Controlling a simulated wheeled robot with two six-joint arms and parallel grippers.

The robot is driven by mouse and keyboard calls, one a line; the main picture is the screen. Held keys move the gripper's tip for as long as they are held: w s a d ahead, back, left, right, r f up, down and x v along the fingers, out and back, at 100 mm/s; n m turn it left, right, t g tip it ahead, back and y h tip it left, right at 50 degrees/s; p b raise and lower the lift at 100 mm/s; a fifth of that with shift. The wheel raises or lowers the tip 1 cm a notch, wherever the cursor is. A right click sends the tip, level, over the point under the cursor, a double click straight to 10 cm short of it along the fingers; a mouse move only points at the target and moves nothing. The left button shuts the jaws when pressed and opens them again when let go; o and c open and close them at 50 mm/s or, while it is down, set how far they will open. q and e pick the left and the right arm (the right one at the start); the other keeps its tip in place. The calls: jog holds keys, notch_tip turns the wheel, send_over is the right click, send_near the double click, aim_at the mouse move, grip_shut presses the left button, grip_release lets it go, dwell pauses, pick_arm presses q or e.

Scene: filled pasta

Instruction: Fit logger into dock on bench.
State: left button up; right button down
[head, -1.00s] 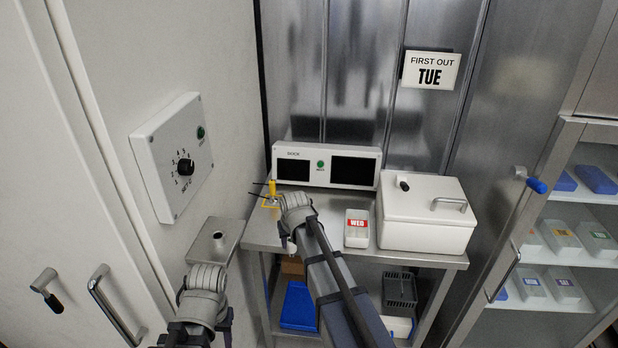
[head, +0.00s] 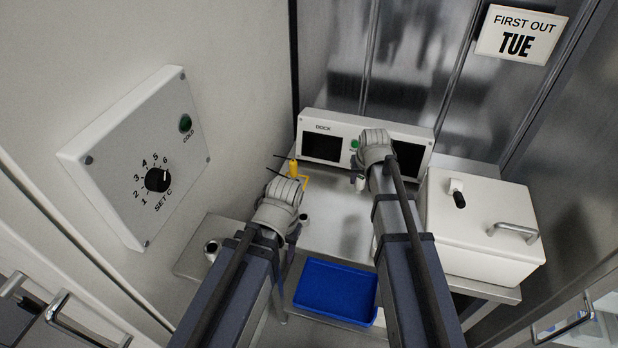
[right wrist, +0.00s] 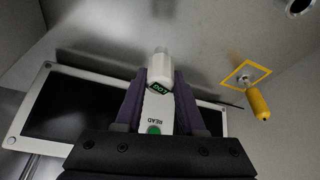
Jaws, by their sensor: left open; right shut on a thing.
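The dock (head: 345,124) is a white panel lettered DOCK at the back of the bench (head: 325,225), with two dark windows and a green spot between them. My right gripper (head: 359,183) is in front of it, shut on the logger (right wrist: 158,97), a slim white stick with a green display and a READ button. The dock's white frame also shows behind the fingers in the right wrist view (right wrist: 28,103). The logger is mostly hidden by my right arm in the head view; whether it touches anything is unclear. My left gripper (head: 297,229) is open near the bench's left front.
A lidded white box (head: 485,220) fills the bench's right. A blue tray (head: 337,290) lies below the bench. A control panel with a dial (head: 140,155) is on the left wall.

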jog(key=s+a+r+n+p, duration=0.2)
jog(key=s+a, duration=0.1)
jog(key=a, duration=0.5)
jog(key=s+a+r+n+y+p, duration=0.1)
jog(key=s+a, duration=0.3)
jog(key=a, duration=0.5)
jog(key=shift+s+a+r+n+y+p, duration=0.15)
jog(key=shift+a+r+n+y+p, duration=0.15)
jog(key=shift+r+n+p, duration=0.4)
jog(key=shift+r, duration=0.2)
notch_tip(320, 180, down, 6)
jog(key=b, duration=0.6)
jog(key=shift+d, duration=0.1)
jog(key=shift+f+b, duration=1.7)
jog(key=shift+b, duration=0.2)
dwell(0.3)
jog(key=shift+c, duration=1)
grip_release()
dwell(0.4)
